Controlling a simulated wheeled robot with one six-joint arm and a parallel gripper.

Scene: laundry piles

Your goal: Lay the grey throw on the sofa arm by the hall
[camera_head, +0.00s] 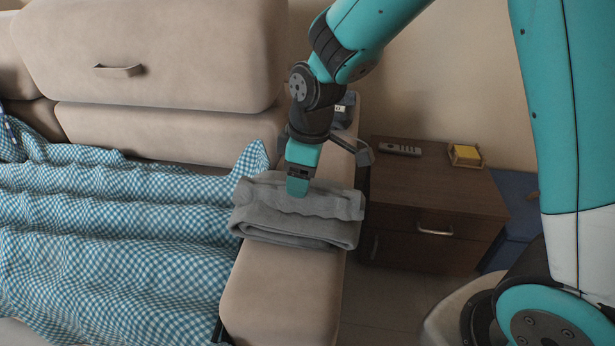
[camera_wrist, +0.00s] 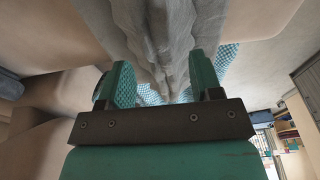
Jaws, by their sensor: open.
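The grey throw (camera_head: 296,224) lies folded across the beige sofa arm (camera_head: 283,292), draped over its top with its ends at both sides. My gripper (camera_head: 298,188) is above the throw's upper part, pointing down at it. In the wrist view my two teal fingers (camera_wrist: 163,85) stand apart, with the grey throw (camera_wrist: 165,35) beyond and between them. The gripper is open. I cannot tell whether the fingertips touch the cloth.
A blue-and-white checked cloth (camera_head: 120,235) covers the sofa seat to the left. A brown side table (camera_head: 425,185) stands right of the arm, with a remote (camera_head: 397,148) and a small yellow-topped box (camera_head: 466,154) on it. A blue bin (camera_head: 515,215) is beyond.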

